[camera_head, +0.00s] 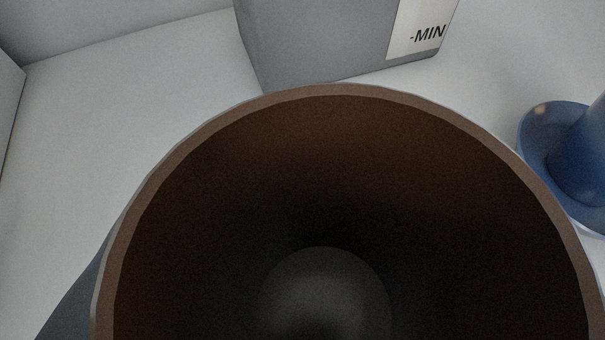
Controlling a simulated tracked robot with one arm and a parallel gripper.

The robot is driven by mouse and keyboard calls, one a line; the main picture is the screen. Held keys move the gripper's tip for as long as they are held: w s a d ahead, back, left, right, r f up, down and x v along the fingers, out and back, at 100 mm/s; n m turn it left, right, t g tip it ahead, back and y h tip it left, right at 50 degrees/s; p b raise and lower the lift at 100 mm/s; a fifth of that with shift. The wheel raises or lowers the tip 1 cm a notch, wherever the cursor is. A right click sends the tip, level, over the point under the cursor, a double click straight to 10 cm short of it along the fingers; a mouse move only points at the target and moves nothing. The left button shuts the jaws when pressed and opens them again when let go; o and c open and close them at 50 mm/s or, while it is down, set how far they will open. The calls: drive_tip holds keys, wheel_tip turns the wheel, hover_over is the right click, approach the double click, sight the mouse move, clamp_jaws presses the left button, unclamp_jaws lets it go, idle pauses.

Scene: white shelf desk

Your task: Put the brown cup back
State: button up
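The brown cup (430,170) fills most of the view, very close to the camera. I look down through its open mouth at a dark inside and a grey round bottom (325,295). The cup appears empty, and its near rim is cut off by the lower picture edge. My gripper's fingers do not show, so any grip on the cup is hidden. The white shelf surface (130,130) shows behind the cup; whether the cup touches it cannot be seen.
A grey box (320,40) with a white label reading "-MIN" stands just behind the cup. A blue object with a round, flared base (540,140) is at the right edge. White surface to the upper left is clear, bounded by a wall (90,25).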

sight(322, 238)
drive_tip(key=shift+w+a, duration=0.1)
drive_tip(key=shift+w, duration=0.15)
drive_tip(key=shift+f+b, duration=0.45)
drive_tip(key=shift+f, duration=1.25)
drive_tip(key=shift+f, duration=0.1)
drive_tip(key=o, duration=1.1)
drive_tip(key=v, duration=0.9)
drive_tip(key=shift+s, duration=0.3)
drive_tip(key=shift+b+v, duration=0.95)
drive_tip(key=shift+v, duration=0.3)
